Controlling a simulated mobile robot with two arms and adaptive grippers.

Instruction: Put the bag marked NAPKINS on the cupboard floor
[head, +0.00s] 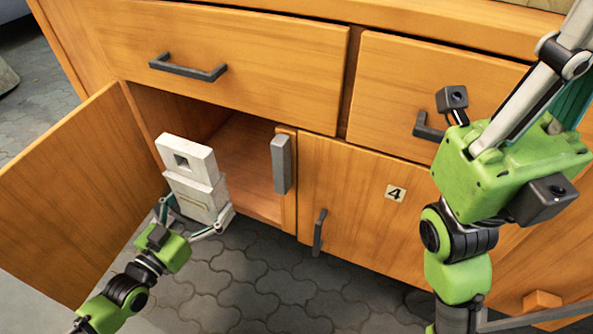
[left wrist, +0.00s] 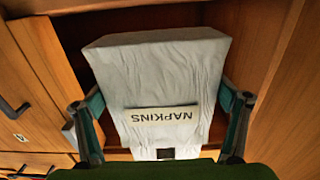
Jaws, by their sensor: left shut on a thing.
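The white, wrinkled bag (head: 192,182) is at the left side of the open cupboard's mouth, upright with a slight tilt. In the left wrist view its label reads NAPKINS, upside down, on the pale bag (left wrist: 160,80). My left gripper (head: 196,219) is shut on the bag, with a finger on each side near its lower part; the fingers also show in the left wrist view (left wrist: 161,125). The cupboard floor (head: 257,203) is partly hidden by the bag. I cannot tell whether the bag touches it.
The left door (head: 70,200) stands wide open beside my left arm. A closed door marked 4 (head: 365,190) is right of the opening. Drawers (head: 230,60) are shut above.

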